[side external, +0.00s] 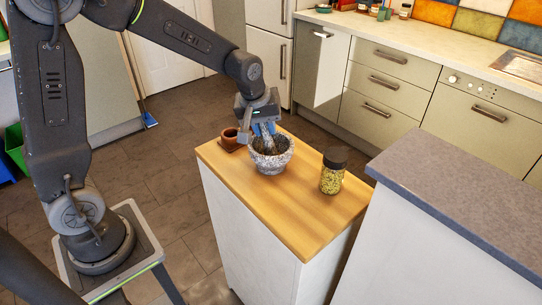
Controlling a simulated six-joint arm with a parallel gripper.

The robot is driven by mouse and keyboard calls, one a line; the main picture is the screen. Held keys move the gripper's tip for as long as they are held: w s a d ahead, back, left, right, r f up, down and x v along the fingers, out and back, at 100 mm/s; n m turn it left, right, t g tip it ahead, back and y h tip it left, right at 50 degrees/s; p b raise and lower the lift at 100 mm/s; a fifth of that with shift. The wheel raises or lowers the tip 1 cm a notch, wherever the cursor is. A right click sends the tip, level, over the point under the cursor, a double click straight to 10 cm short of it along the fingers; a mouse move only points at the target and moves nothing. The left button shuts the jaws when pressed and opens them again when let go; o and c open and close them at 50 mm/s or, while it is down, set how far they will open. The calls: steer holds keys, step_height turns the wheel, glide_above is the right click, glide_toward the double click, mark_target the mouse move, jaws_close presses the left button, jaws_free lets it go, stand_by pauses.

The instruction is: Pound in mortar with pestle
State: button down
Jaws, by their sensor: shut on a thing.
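The mortar (271,161) is a grey speckled stone bowl standing upright on the wooden top of a small island. My gripper (265,128) is directly above the mortar, pointing down, with blue fingertips at its rim. It is shut on the pestle (267,144), a grey stick that reaches down into the bowl. The pestle's lower end is hidden inside the mortar, so I cannot tell whether it touches the bottom.
The front of the wooden top (300,220) is clear. A higher grey counter (460,195) is at right.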

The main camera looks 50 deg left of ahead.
steer(key=shift+r, duration=1.35)
steer(key=shift+r, duration=0.1)
stand_by(1.0)
stand_by(0.5)
steer(key=shift+f, duration=1.55)
steer(key=shift+r, duration=0.1)
steer(key=shift+r, duration=1.35)
